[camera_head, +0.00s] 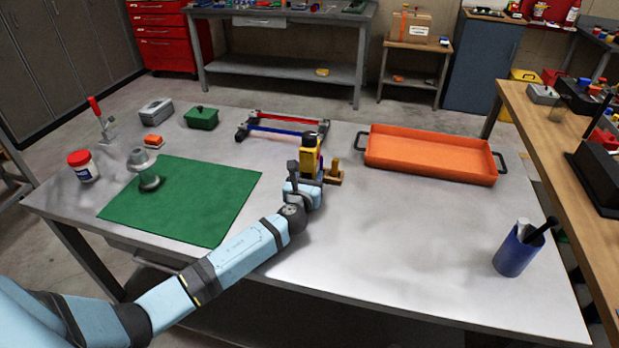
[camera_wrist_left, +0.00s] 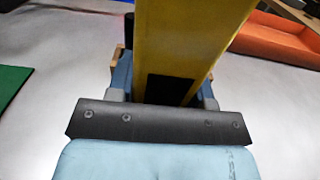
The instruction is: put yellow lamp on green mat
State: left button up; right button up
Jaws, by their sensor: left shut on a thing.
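The yellow lamp (camera_head: 310,154) has a black top and stands upright at the end of my left arm, near the middle of the table. My left gripper (camera_head: 307,178) is shut on it. In the left wrist view the lamp (camera_wrist_left: 185,40) fills the middle, between the fingers of my left gripper (camera_wrist_left: 165,95). The green mat (camera_head: 205,205) lies flat on the table to the left of the lamp, and its edge shows at the left of the left wrist view (camera_wrist_left: 10,82). I cannot tell whether the lamp touches the table. My right gripper is not in view.
A wooden piece (camera_head: 334,173) is just right of the lamp. An orange tray (camera_head: 430,153) lies at right, a red and blue frame (camera_head: 285,125) behind, a blue cup (camera_head: 515,254) front right. The table's front middle is clear.

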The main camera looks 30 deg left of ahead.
pick_arm(q)
jog(key=shift+f, duration=0.1)
jog(key=o, duration=1.1)
jog(key=shift+o, duration=0.2)
